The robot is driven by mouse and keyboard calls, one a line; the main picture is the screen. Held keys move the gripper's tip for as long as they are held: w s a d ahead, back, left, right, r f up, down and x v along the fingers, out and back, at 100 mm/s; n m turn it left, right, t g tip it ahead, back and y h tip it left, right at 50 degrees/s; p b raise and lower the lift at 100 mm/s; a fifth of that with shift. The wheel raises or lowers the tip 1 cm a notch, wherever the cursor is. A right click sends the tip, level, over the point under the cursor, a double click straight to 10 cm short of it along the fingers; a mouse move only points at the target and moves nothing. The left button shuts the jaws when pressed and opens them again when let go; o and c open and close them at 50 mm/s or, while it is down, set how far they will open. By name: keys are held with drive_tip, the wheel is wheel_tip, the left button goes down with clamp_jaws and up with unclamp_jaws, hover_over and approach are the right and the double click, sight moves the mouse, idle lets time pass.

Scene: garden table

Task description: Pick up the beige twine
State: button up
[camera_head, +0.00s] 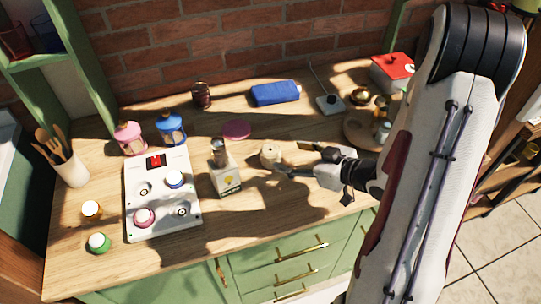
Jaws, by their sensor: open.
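The beige twine (269,155) is a small pale roll standing on the wooden table, right of a small box. My gripper (290,160) reaches in from the right, with its fingers spread and their tips close to the twine's right side. The gripper is open and holds nothing. I cannot tell whether a fingertip touches the twine.
A white box (225,178) with a bottle stands close left of the twine. A pink disc (236,129) lies behind it. A white panel (163,205), lanterns and jars fill the left. A blue case (275,93) lies at the back. The front table edge is clear.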

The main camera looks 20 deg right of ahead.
sight(277, 155)
drive_tip(key=shift+s+a+f+y, duration=0.1)
drive_tip(key=shift+s+a+y, duration=0.25)
drive_tip(key=shift+y, duration=0.15)
drive_tip(key=shift+w, duration=0.1)
drive_tip(key=shift+x, duration=1.3)
drive_tip(key=shift+w, duration=0.1)
drive_tip(key=shift+r+x, duration=0.2)
drive_tip(key=shift+x, duration=2.3)
drive_tip(key=shift+a, duration=0.1)
drive_tip(key=c, duration=1.3)
